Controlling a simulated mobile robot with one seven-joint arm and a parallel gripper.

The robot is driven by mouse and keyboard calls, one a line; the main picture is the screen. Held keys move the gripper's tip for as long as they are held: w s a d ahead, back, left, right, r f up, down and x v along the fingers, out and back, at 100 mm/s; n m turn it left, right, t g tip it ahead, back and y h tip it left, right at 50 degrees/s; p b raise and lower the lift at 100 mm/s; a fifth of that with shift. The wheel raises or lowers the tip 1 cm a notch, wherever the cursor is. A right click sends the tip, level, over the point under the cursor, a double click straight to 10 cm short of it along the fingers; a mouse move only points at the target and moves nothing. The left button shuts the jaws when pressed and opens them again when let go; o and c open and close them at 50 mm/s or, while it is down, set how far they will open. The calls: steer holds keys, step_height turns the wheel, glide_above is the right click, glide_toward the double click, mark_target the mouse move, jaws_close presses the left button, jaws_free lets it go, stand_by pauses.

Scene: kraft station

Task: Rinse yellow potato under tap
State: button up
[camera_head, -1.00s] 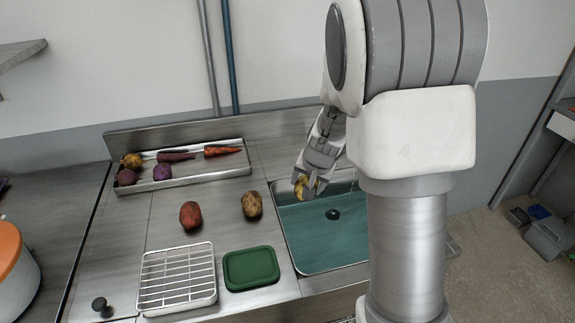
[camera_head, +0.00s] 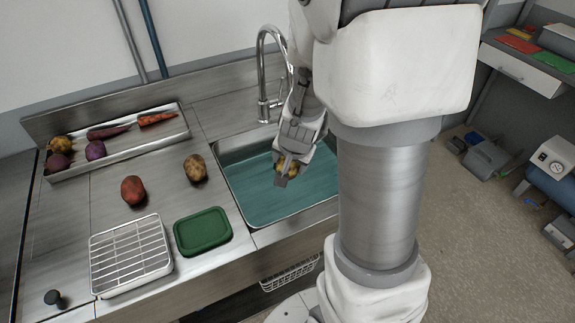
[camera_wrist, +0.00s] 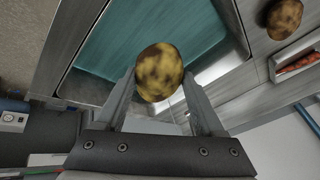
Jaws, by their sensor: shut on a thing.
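My gripper (camera_head: 285,172) is shut on a yellow potato (camera_wrist: 159,72) with dark patches. The potato fills the space between the fingertips in the wrist view, and in the head view a small part of the yellow potato (camera_head: 292,168) shows between the fingers. My gripper holds it above the sink (camera_head: 250,200), which has a teal-looking basin. The curved metal tap (camera_head: 262,75) rises at the back of the sink, behind and left of my gripper. Part of the tap is hidden behind my arm. I cannot tell whether water is running.
Left of the sink lie a brown potato (camera_head: 195,168) and a red potato (camera_head: 132,190). A green board or lid (camera_head: 203,232) and a wire rack (camera_head: 130,255) are near the front edge. A metal tray (camera_head: 182,133) of vegetables stands at the back left.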

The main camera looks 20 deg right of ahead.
steer(key=w+d+f+b, duration=0.2)
steer(key=w+d, duration=0.2)
steer(key=w, duration=0.6)
steer(key=shift+w+d+f, duration=0.15)
steer(key=shift+w, duration=0.1)
stand_by(0.7)
steer(key=shift+s+d+b, duration=0.25)
steer(key=shift+d+b, duration=0.2)
steer(key=shift+d, duration=0.1)
steer(key=shift+a, duration=0.1)
steer(key=shift+w+a+p, duration=0.25)
steer(key=shift+a+p, duration=0.1)
steer(key=shift+a, duration=0.1)
steer(key=shift+s+d+b, duration=0.25)
steer(key=shift+d+b, duration=0.2)
steer(key=shift+d, duration=0.1)
